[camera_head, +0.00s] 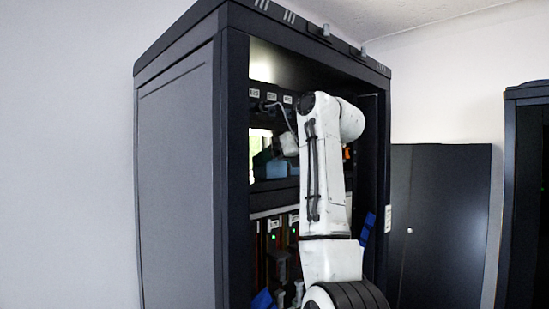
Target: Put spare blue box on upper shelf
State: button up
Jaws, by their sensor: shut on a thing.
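A light blue box (277,169) is inside the open dark cabinet, at the level of the upper shelf (270,186). My white arm reaches up in front of the cabinet and bends into it. The end of my gripper (288,146) is small and partly hidden by my arm, just above the blue box. It is shut on the box, though the fingers themselves are hard to make out. I cannot tell whether the box touches the shelf. A darker teal shape (262,158) is just left of the box.
Labelled slots with green lights (273,237) fill the cabinet below the shelf. Dark blue pieces show at the lower left (262,299) and by the right post (368,224). The cabinet's side wall (180,180) is at the left. A closed dark cabinet (440,225) stands at the right.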

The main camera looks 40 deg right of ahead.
jog(key=o, duration=1.2)
jog(key=shift+c, duration=0.2)
jog(key=b+v, duration=0.6)
jog(key=v, duration=0.6)
jog(key=shift+r, duration=0.1)
